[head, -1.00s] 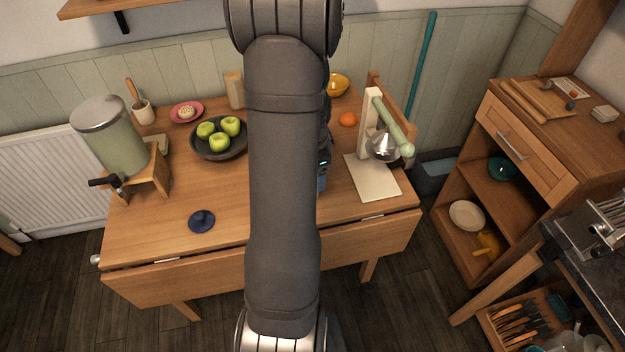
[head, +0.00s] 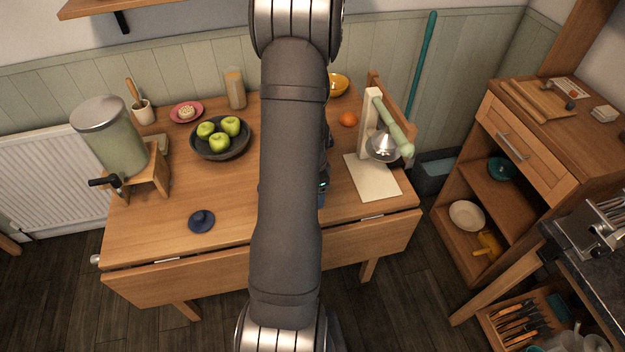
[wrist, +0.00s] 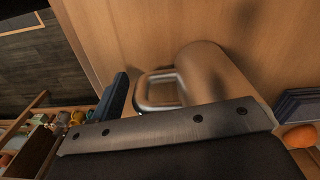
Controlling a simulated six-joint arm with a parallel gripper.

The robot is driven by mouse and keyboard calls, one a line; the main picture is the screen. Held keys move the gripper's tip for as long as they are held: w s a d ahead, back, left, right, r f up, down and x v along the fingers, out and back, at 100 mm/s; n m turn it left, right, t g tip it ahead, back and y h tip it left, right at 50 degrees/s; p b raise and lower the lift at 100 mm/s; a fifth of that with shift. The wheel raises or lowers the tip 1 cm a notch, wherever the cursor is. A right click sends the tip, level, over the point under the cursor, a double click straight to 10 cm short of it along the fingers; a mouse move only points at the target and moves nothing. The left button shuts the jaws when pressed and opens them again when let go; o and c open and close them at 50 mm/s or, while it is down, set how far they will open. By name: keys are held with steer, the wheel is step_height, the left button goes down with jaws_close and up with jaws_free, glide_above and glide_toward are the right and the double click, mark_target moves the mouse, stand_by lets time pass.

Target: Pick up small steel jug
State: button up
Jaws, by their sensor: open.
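The small steel jug (wrist: 212,72) shows in the wrist view on the wooden table top, its looped handle (wrist: 157,91) to the left. Its lower part in the picture is hidden behind the dark bolted plate of my gripper. My gripper (wrist: 208,100) is open, with a dark blue finger left of the jug and what looks like the other finger at the right edge. Nothing is held, and I cannot tell whether a finger touches the jug. In the head view my arm hides the jug and most of my gripper.
The wooden table (head: 235,190) also holds a bowl of green apples (head: 220,153), a dark blue lid-like object (head: 201,221), a drink dispenser (head: 108,135), an orange (head: 348,119) and a press with a steel cone (head: 383,147). Bare table lies left of my arm.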

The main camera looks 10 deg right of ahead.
steer(key=c, duration=1.4)
steer(key=shift+c, duration=0.2)
steer(key=shift+r, duration=0.15)
steer(key=shift+r, duration=1.8)
steer(key=s+d+r, duration=0.7)
steer(key=s, duration=0.1)
steer(key=shift+s+d, duration=0.2)
steer(key=shift+s, duration=0.15)
